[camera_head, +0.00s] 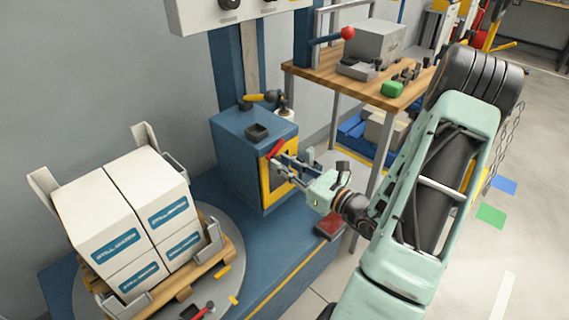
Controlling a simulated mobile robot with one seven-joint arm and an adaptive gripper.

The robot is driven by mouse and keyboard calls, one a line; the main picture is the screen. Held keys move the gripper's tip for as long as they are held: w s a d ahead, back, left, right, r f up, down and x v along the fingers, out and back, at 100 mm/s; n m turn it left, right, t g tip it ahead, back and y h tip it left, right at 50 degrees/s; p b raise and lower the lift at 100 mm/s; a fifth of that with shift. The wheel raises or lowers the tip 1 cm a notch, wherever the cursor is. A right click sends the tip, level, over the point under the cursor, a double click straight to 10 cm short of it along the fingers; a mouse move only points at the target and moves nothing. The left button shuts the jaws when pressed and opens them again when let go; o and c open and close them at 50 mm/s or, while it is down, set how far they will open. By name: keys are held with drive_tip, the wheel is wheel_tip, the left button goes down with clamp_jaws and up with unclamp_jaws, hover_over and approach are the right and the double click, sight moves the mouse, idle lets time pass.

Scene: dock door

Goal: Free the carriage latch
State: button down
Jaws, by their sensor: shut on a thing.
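The carriage is a blue box (232,150) at the foot of a blue column, with a yellow-framed front (266,192). A small red lever (276,148), which looks like the carriage latch, sits at the upper part of that front and slants up to the right. My gripper (281,158) reaches in from the right, with its fingers at the lever. It is shut on the red lever, as far as this small view shows. The exact contact is partly hidden by the fingers.
A pallet (190,288) with white boxes (130,222) stands on a grey turntable (232,262) at left. A wooden-topped bench (322,82) with metal parts and a red-knobbed lever (347,33) stands behind my arm. A dark red block (329,226) lies near the carriage. The floor at right is mostly open.

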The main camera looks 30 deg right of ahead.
drive_tip(key=m+p, duration=0.1)
drive_tip(key=r+m+p, duration=0.1)
drive_tip(key=p, duration=0.1)
drive_tip(key=m+p, duration=0.1)
drive_tip(key=p, duration=0.1)
drive_tip(key=shift+s+a+r+m, duration=0.1)
drive_tip(key=shift+a+r+m, duration=0.2)
drive_tip(key=shift+r, duration=0.1)
drive_tip(key=shift+r+m+p, duration=0.25)
drive_tip(key=shift+m+p, duration=0.85)
drive_tip(key=shift+p, duration=0.15)
drive_tip(key=c, duration=1.8)
unclamp_jaws()
drive_tip(key=v, duration=1.2)
